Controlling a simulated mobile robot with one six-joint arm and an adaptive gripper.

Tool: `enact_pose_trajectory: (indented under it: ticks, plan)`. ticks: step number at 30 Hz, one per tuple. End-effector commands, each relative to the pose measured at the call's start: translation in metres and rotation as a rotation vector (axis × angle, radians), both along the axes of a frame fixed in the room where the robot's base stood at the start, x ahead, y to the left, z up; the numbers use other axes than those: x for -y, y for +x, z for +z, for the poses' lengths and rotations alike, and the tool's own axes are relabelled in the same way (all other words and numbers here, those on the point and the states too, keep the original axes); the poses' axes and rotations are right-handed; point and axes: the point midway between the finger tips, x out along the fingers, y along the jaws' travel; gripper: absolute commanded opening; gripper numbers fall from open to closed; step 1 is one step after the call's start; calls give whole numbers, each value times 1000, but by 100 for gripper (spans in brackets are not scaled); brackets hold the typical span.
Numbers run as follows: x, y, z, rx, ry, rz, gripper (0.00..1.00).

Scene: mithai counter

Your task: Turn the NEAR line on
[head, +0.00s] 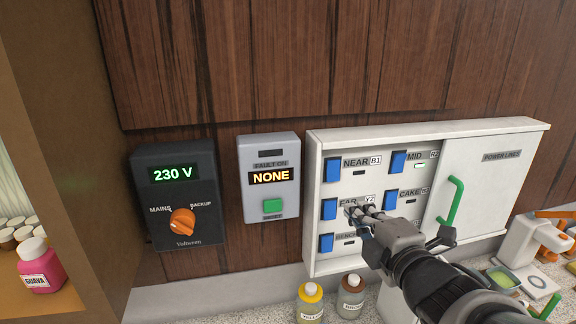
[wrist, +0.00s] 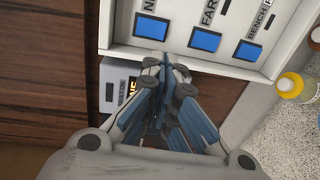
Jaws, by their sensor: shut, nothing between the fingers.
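The NEAR switch (head: 333,169) is a blue rocker at the top left of the white switch panel (head: 316,255), beside the labels NEAR and B1. The small lamp window (head: 359,173) under its label is dark. In the wrist view the NEAR switch (wrist: 152,26) is ahead of the fingers, a little left of their tips. My gripper (head: 360,209) is shut and empty in front of the panel, partly covering the FAR label in the head view. In the wrist view the closed fingers (wrist: 165,72) point toward the panel's edge. I cannot tell whether they touch anything.
The FAR switch (head: 329,208) and BENCH switch (head: 326,243) sit below NEAR. The MID switch (head: 398,162) has a lit lamp; CAKE (head: 390,200) is under it. A green handle (head: 451,203) juts out at right. A fault box (head: 270,177) reads NONE; the supply box (head: 178,195) reads 230 V.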

Motion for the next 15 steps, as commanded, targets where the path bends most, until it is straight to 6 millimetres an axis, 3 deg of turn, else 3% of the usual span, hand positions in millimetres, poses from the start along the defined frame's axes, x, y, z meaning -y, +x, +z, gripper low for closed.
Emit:
enact_pose_trajectory:
  ticks: [8,15]
  plan:
    - [-5,20,-3,-2,2,3,0]
    - [-15,70,-10,-5,3,1,0]
